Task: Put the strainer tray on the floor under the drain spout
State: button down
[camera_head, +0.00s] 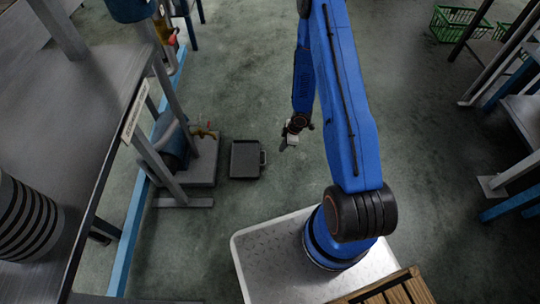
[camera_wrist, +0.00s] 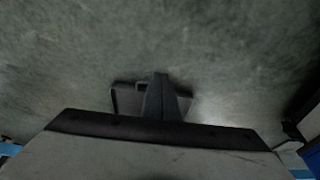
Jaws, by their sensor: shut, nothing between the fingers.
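The strainer tray (camera_head: 245,160), dark and square with a small handle on its right side, lies flat on the floor. The drain spout (camera_head: 205,132), yellowish with a red part, juts from a blue drum (camera_head: 172,140) toward the tray. The tray sits just right of the drum's stand; in the head view the spout tip is left of the tray's upper left corner. My gripper (camera_head: 287,143) is shut and empty, to the right of the tray and apart from it. In the wrist view my gripper fingers (camera_wrist: 161,84) hide part of the tray (camera_wrist: 126,98).
The drum's grey stand (camera_head: 202,170) is left of the tray, beside a metal table (camera_head: 75,115) and a blue rail (camera_head: 131,225). Green crates (camera_head: 452,23) and another bench are at the right. The floor around my gripper is clear.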

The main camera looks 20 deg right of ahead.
aim_at(254, 161)
jog(key=x, duration=1)
jog(key=a, duration=0.2)
jog(key=shift+w+a, duration=0.35)
jog(key=shift+w, duration=0.05)
jog(key=shift+w+a, duration=0.2)
jog(key=shift+a, duration=0.3)
jog(key=a, duration=0.2)
jog(key=w+a, duration=0.1)
jog(key=a, duration=0.1)
jog(key=w+a, duration=0.1)
jog(key=a, duration=0.2)
jog(key=shift+w, duration=0.15)
